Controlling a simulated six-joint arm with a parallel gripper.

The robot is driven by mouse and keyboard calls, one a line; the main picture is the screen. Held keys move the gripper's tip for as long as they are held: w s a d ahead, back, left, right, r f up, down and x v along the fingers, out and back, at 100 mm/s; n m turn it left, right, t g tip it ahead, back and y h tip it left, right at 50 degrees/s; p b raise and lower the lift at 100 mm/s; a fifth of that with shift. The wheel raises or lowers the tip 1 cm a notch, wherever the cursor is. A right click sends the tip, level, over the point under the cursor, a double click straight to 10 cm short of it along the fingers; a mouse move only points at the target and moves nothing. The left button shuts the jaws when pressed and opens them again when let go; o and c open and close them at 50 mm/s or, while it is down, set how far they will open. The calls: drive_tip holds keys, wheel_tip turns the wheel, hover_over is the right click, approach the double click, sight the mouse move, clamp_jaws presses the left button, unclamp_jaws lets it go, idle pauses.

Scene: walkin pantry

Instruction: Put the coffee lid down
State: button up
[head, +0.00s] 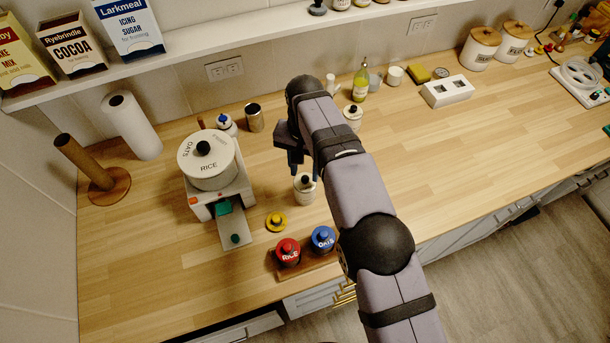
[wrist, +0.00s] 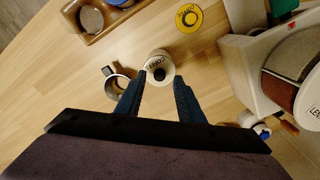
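In the wrist view the jar's white top (wrist: 160,64) carries lettering that seems to read COFFEE. It shows between and beyond my gripper's fingertips (wrist: 160,80). The fingers are apart, with no grip on the jar visible. A yellow lid (head: 276,221) with a raised centre lies flat on the counter, left of the jar and nearer the front. It also shows in the wrist view (wrist: 188,17); its lettering is too small to read surely.
A white dispenser (head: 241,184) stands left, with a large RICE and OATS drum on top. A wooden rack (head: 311,273) at the front edge holds the red RICE and blue OATS lids. A metal cup (wrist: 117,82) stands beside the jar. The right counter front is clear.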

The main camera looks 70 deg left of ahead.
sight(307, 177)
drive_tip(key=shift+w+a+r, duration=0.1)
drive_tip(key=shift+r, duration=1.05)
drive_tip(key=shift+w+a+r, duration=0.1)
drive_tip(key=shift+r, duration=1)
drive_tip(key=shift+w, duration=0.1)
